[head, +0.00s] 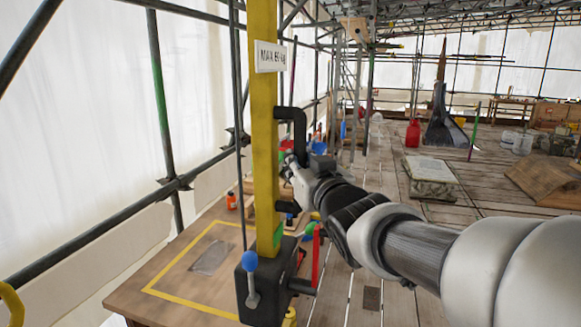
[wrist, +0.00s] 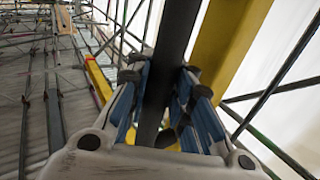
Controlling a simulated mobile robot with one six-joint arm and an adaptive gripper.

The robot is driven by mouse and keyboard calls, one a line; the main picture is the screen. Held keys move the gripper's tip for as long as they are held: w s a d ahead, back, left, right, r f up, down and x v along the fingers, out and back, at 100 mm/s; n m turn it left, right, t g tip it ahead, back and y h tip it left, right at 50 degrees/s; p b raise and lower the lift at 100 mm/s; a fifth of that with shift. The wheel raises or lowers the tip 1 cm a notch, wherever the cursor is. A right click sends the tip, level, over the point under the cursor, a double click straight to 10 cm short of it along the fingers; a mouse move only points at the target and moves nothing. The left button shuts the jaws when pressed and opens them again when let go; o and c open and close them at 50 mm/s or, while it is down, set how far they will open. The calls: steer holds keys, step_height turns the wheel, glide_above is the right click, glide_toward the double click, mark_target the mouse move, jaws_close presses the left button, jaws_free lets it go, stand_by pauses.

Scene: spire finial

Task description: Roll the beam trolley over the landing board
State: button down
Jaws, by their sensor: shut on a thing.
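My gripper (head: 297,172) is shut on a dark upright handle bar (head: 300,132) fixed to the side of a yellow post (head: 264,130). In the wrist view, the blue-padded fingers of my gripper (wrist: 160,88) sit on both sides of the dark bar (wrist: 172,45), with the yellow post (wrist: 228,45) just to its right. The post bears a "MAX" weight sign (head: 270,56) and rises out of the picture. A wooden board with a yellow outline (head: 150,290), probably the landing board, lies at lower left, left of the post.
A black block (head: 262,290) with a blue-knobbed lever (head: 251,268) is at the post's foot. A grey slab (head: 212,258) lies inside the yellow outline.

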steer(key=shift+s+f, duration=0.1)
steer(key=shift+f, duration=0.15)
steer(key=c, duration=1.8)
jaws_free()
steer(key=shift+s, duration=0.15)
steer(key=shift+o, duration=0.7)
steer(key=shift+s+r, duration=0.15)
steer(key=shift+o, duration=1.2)
steer(key=shift+r, duration=0.1)
steer(key=v, duration=1.2)
